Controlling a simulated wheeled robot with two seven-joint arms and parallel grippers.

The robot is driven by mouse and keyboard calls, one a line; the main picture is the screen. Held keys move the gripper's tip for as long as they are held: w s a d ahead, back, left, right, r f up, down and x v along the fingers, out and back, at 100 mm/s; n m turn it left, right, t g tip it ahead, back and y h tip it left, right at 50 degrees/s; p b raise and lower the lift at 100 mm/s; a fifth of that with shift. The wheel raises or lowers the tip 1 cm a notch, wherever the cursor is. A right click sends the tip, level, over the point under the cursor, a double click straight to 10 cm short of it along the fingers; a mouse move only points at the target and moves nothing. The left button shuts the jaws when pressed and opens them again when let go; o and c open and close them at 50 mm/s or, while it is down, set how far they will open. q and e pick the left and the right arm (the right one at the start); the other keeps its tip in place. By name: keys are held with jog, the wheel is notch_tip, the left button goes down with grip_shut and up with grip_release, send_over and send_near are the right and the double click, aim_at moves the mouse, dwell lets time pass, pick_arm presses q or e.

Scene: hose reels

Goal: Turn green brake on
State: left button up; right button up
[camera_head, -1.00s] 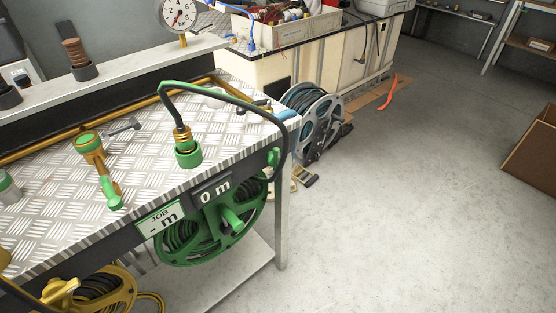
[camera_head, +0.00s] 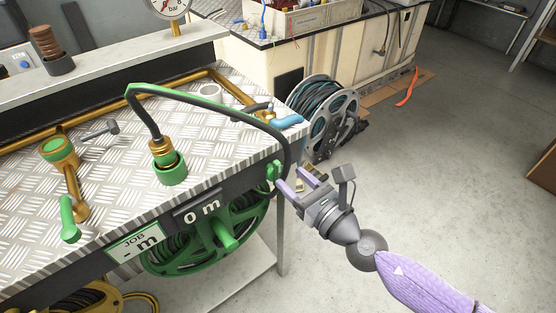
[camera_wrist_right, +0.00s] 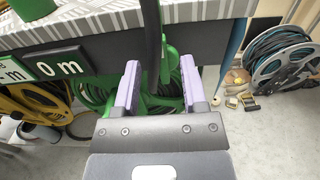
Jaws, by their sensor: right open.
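A green knob (camera_head: 273,171), which looks like the green brake, sits on the front edge of the bench near its right corner. A black hose loops down beside it. The green hose reel (camera_head: 205,238) hangs below the bench edge. My right gripper (camera_head: 292,180) is at the knob's right, open, with its purple fingers pointing at it. In the right wrist view, green parts (camera_wrist_right: 169,68) and the black hose show between the open fingers (camera_wrist_right: 160,64). I cannot tell whether the fingers touch the knob. My left gripper is out of view.
The metal bench top (camera_head: 105,185) holds a green hose connector (camera_head: 168,165) and a green and orange spray nozzle (camera_head: 68,190). A grey reel (camera_head: 328,115) stands behind the bench corner.

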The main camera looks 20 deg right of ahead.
aim_at(279, 168)
jog(key=x, duration=0.4)
jog(key=shift+w, duration=0.2)
jog(key=shift+c, duration=0.2)
jog(key=shift+f, duration=0.1)
grip_shut()
